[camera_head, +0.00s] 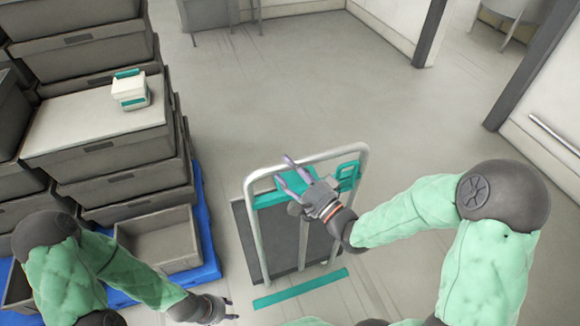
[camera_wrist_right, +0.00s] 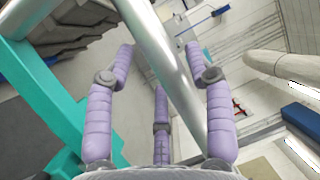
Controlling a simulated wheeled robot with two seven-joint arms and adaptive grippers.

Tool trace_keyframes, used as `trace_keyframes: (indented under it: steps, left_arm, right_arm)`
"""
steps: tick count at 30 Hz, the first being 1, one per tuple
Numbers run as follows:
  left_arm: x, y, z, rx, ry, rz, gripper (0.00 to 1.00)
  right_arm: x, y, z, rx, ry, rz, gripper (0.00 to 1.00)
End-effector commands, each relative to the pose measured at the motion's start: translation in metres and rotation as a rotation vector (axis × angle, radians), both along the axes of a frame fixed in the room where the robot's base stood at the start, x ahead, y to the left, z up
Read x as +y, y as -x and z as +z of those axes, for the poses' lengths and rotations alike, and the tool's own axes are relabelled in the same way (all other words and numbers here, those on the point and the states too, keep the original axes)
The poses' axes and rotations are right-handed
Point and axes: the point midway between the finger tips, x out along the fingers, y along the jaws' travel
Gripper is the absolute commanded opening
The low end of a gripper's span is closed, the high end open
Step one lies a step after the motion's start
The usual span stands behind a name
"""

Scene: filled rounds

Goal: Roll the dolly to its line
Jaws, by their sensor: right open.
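The dolly (camera_head: 240,230) has a dark flat deck, an upright grey metal hoop handle and a teal panel near its top. A teal line (camera_head: 300,288) lies on the floor by the dolly's near end. My right gripper (camera_head: 288,170) is at the top of the handle, its lilac fingers apart. In the right wrist view the metal bar (camera_wrist_right: 165,55) passes between the spread fingers of this gripper (camera_wrist_right: 160,75), not clamped. My left gripper (camera_head: 232,309) is low in the head view, left of the line, fingers apart and empty.
Stacked grey crates (camera_head: 100,100) stand at the left on a blue pallet (camera_head: 207,225). A white and teal box (camera_head: 130,90) sits on a crate's light top. Dark posts (camera_head: 430,35) and white walls stand at the right. Floor beyond the dolly is clear.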

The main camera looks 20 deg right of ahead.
Motion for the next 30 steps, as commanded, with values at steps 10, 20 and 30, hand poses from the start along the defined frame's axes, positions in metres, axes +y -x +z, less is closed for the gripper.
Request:
trace_keyframes:
  steps: [10, 20, 30]
  left_arm:
    - [0.0, 0.0, 0.0, 0.0, 0.0, 0.0, 0.4]
    - [0.0, 0.0, 0.0, 0.001, 0.0, 0.0, 0.4]
    - [0.0, 0.0, 0.0, 0.001, 0.0, 0.0, 0.4]
  right_arm:
    - [-0.002, -0.001, 0.002, -0.007, 0.003, -0.005, 0.61]
    - [-0.018, 0.031, -0.005, -0.005, 0.003, -0.01, 0.61]
    - [-0.035, 0.072, -0.013, -0.004, 0.002, -0.01, 0.61]
